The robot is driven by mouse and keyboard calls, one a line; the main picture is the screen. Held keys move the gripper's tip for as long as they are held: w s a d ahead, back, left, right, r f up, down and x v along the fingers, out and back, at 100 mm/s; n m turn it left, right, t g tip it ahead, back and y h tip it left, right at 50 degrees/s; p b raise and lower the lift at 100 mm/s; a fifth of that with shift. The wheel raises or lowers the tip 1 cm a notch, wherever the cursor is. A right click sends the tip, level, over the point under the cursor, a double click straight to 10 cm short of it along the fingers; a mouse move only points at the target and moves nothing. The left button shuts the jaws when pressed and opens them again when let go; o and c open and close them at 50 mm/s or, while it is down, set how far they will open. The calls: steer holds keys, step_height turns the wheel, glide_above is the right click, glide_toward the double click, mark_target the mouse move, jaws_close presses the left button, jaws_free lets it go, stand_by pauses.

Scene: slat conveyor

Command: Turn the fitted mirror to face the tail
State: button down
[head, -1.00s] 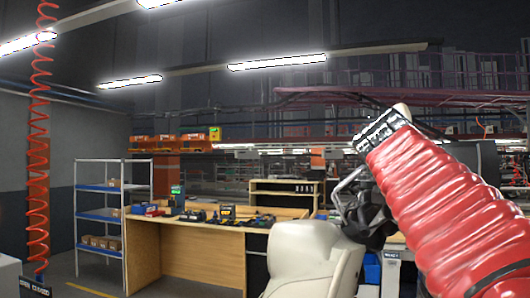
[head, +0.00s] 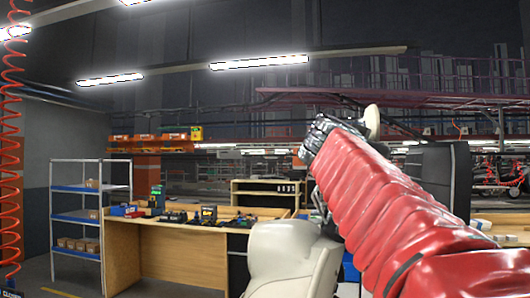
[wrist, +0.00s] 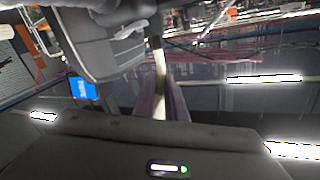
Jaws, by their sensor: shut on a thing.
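My arm in a red sleeve reaches up through the right of the head view. Its black end, my gripper (head: 320,135), is at the top. A pale rounded piece (head: 372,122) shows just behind it; it looks like the mirror, though its facing cannot be told. In the wrist view a pale narrow piece (wrist: 159,68) stands at the jaws, and my gripper is shut on it. A cream-coloured body (head: 290,258) with dark parts above it stands low in the middle of the head view, partly hidden by my arm.
A wooden workbench (head: 165,255) with tools stands beyond, left of the cream body. A blue-shelved rack (head: 78,207) is at the far left. A dark panel (head: 445,170) stands behind my arm.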

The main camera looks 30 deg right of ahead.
steer(key=shift+w+f, duration=0.1)
steer(key=shift+f, duration=0.05)
steer(key=c, duration=1.7)
jaws_free()
steer(key=shift+a, duration=0.1)
steer(key=v, duration=1.3)
steer(key=shift+a, duration=0.3)
steer(key=shift+s, duration=0.25)
